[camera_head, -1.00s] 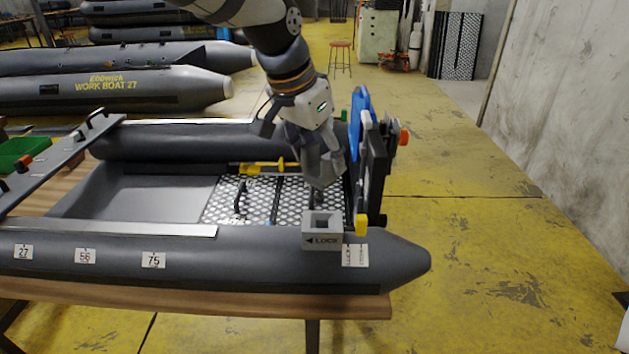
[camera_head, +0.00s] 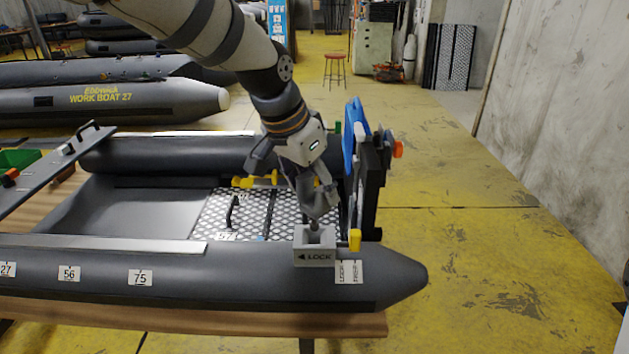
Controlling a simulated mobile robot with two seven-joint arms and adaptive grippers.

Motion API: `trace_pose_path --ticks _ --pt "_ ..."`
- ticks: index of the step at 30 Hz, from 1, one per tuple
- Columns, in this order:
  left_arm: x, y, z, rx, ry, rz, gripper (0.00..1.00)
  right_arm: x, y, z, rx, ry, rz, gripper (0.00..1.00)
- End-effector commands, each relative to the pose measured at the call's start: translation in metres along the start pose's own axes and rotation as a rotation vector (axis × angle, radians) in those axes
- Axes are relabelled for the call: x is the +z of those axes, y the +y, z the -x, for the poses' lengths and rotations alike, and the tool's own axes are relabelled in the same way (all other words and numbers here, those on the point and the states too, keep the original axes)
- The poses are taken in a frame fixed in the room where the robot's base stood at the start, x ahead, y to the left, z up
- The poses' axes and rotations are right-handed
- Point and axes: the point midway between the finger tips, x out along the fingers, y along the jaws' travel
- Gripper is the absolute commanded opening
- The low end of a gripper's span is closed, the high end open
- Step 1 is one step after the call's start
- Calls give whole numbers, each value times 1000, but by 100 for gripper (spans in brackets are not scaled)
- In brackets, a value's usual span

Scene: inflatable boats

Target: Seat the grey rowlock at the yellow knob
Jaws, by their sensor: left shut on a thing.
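The grey block marked LOCK (camera_head: 314,257) sits on the near tube of the dark inflatable boat (camera_head: 230,275) and has a square opening on top. The yellow knob (camera_head: 354,240) stands at the block's right side. My left gripper (camera_head: 318,208) points down just above the block, shut on what looks like the grey rowlock (camera_head: 314,223). Only a small dark lower part of the rowlock shows below the fingers, at the opening's back edge. I cannot tell whether it is inside the opening. My right gripper is out of view.
A dark upright transom with a blue part (camera_head: 352,130) and an orange knob (camera_head: 398,149) stands close to the right of my left gripper. Two more yellow knobs (camera_head: 243,182) show on the far side. Number tags line the near tube.

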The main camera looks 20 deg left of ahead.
Motion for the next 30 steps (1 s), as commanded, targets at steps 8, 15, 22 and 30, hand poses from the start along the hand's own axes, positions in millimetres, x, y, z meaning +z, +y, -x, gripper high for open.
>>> trace_pose_path --ticks 8,15,22,30 --pt "0 0 0 0 1 0 24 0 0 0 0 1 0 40" --pt "2 0 -7 0 1 0 24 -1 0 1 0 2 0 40" --pt "7 0 -18 0 1 0 24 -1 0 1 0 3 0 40" --pt "12 0 -29 0 0 0 24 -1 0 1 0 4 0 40"
